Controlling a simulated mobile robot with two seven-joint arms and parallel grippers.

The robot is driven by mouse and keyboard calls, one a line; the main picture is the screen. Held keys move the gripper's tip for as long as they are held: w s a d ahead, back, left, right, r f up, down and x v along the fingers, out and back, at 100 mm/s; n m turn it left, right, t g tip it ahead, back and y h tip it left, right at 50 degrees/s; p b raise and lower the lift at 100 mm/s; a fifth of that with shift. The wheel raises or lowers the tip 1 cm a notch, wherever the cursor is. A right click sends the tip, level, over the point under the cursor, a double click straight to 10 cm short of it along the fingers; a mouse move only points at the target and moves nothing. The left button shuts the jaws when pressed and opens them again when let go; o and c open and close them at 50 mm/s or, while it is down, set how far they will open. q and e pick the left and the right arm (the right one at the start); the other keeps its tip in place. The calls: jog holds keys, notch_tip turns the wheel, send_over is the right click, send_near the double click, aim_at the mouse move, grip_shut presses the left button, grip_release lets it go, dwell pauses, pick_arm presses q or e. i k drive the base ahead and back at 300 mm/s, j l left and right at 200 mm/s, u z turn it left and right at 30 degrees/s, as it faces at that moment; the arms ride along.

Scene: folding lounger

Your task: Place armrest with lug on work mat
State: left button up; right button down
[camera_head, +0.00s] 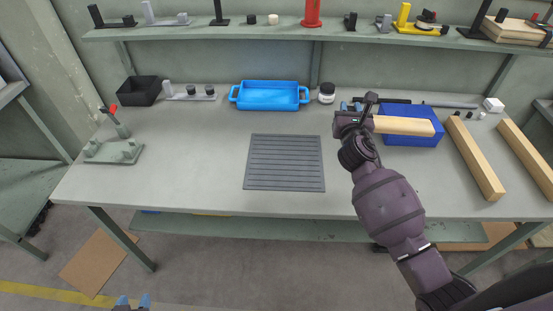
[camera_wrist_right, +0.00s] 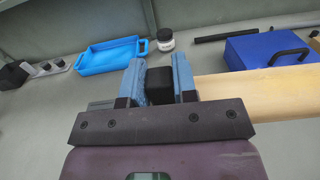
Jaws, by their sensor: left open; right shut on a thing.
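My right gripper (camera_head: 358,108) is shut on the armrest's black lug (camera_wrist_right: 160,84), which sits between the blue fingers in the right wrist view. The light wooden armrest (camera_head: 403,125) extends to the right from the gripper, above the blue case; it also shows in the right wrist view (camera_wrist_right: 255,95). The grey ribbed work mat (camera_head: 284,162) lies bare on the table, left of the right gripper. My left gripper (camera_head: 132,301) is open and empty at the bottom edge of the head view, away from the table; only its tips show.
A blue tray (camera_head: 270,107) and a white jar (camera_head: 327,97) stand behind the mat. A blue case (camera_head: 420,139) and two wooden bars (camera_head: 475,160) are at the right. A grey fixture (camera_head: 115,151) stands at the left. The table around the mat is clear.

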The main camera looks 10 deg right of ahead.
aim_at(285, 160)
jog(key=i+j, duration=0.15)
jog(key=j, duration=0.3)
jog(key=i+j, duration=0.1)
jog(key=j, duration=0.3)
jog(key=i+j, duration=0.15)
jog(key=j, duration=0.3)
